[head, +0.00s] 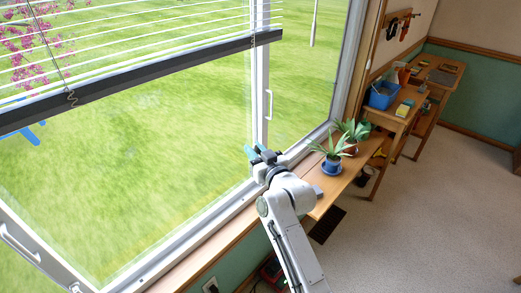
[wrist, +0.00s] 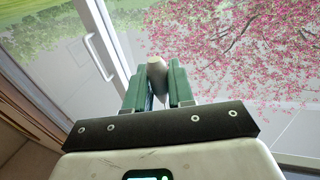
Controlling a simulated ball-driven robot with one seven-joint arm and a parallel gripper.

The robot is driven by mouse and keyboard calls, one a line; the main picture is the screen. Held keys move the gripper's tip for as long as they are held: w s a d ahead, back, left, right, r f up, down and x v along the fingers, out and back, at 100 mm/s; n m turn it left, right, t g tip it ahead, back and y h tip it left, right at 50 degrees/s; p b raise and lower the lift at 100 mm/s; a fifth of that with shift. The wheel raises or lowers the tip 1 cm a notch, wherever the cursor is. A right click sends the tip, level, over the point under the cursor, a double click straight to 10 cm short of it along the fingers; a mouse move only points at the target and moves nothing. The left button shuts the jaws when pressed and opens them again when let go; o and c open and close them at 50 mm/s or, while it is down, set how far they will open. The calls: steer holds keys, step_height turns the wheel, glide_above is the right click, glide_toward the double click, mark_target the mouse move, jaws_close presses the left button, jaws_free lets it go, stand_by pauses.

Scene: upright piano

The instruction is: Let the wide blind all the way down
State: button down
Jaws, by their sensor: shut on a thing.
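The wide blind (head: 140,78) hangs across the big window at the upper left of the head view. Its white slats are spread apart above a dark bottom rail. The rail hangs partway down, tilted in the picture, with bare glass below. My gripper (head: 258,151) is below and apart from the rail's right end, near the window's right post. In the wrist view my gripper's green fingers (wrist: 156,80) are shut on a grey-beige rounded knob (wrist: 157,73), which looks like a cord pull. Its cord cannot be made out.
Potted plants (head: 332,163) stand on the wooden sill shelf right of my gripper. A window handle (head: 268,105) is just above it. A desk with a blue bin (head: 381,95) stands farther right. The carpet (head: 420,220) at right is clear.

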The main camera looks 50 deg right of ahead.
steer(key=shift+s+a+f+p, duration=0.15)
steer(key=shift+a+p, duration=0.1)
steer(key=shift+a, duration=0.4)
steer(key=shift+w+a+f+p, duration=0.15)
steer(key=shift+a+p, duration=0.1)
steer(key=shift+a, duration=0.35)
steer(key=shift+s+a+f+p, duration=0.15)
steer(key=shift+a+p, duration=0.1)
steer(key=shift+a, duration=0.4)
steer(key=shift+r, duration=0.1)
step_height(320, 180, up, 9)
steer(key=p, duration=0.7)
step_height(320, 180, up, 9)
step_height(320, 180, up, 9)
